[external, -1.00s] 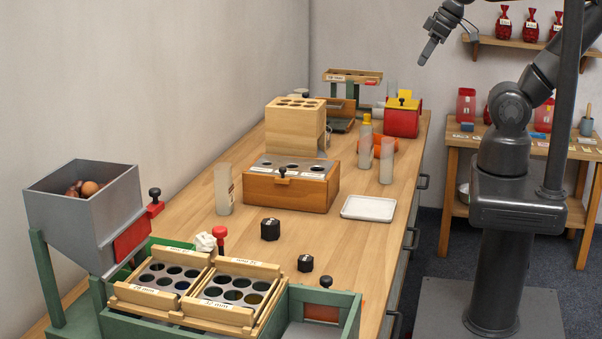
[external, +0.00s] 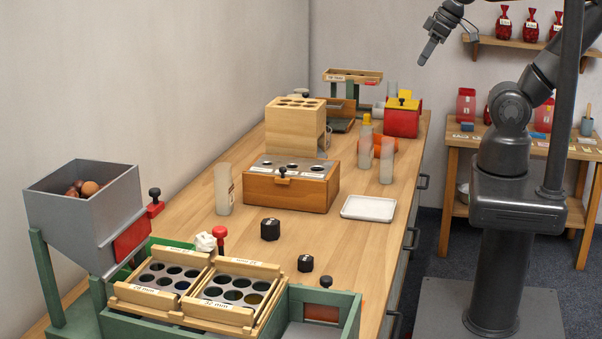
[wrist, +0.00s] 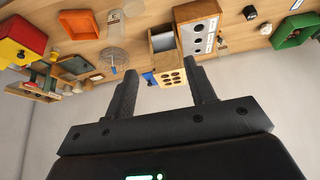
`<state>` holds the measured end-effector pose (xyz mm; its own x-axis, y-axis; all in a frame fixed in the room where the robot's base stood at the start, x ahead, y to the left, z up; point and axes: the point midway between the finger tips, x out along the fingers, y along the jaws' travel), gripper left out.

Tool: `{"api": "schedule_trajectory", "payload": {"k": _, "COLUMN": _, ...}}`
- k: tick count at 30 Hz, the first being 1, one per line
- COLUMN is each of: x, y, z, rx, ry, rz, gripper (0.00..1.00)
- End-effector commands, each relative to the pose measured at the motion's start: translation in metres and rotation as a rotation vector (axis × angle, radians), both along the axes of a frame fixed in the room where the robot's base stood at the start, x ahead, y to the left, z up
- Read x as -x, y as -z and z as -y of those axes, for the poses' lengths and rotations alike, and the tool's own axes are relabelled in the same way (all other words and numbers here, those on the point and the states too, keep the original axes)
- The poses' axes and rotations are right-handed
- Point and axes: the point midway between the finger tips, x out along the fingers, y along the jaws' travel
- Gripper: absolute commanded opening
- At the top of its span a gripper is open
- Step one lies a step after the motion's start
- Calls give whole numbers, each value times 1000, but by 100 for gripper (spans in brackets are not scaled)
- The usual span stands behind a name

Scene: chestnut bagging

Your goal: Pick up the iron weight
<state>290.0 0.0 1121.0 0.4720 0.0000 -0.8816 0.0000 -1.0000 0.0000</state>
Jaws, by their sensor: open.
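Two black hexagonal weights stand on the wooden bench in the external view: a larger one (external: 270,229) near the middle and a smaller one (external: 305,263) closer to the front. I cannot tell from their look which is the iron weight. One black weight also shows at the top of the wrist view (wrist: 249,13). My gripper (external: 429,50) is high at the upper right, right of the bench and well apart from both weights. In the wrist view my gripper (wrist: 163,82) has its two fingers wide apart with nothing between them.
A wooden box with holes (external: 285,191) stands behind the weights, with a white tray (external: 368,207) to its right. A red-topped piece (external: 220,233) stands left of the weights.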

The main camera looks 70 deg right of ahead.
Motion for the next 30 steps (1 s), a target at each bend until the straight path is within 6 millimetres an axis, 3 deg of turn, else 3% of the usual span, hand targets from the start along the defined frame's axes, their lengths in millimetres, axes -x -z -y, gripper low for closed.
{"api": "schedule_trajectory", "payload": {"k": 8, "x": 0, "y": 0, "z": 0, "rx": 0, "ry": 0, "rz": 0, "gripper": 68}}
{"api": "schedule_trajectory", "payload": {"k": 17, "x": -3, "y": -1, "z": -1, "rx": -2, "ry": -1, "rz": -4, "gripper": 69}}
{"api": "schedule_trajectory", "payload": {"k": 23, "x": -37, "y": -11, "z": -15, "rx": -19, "ry": -11, "rz": -46, "gripper": 69}}
{"api": "schedule_trajectory", "payload": {"k": 30, "x": -104, "y": -16, "z": -48, "rx": -43, "ry": -21, "rz": -122, "gripper": 69}}
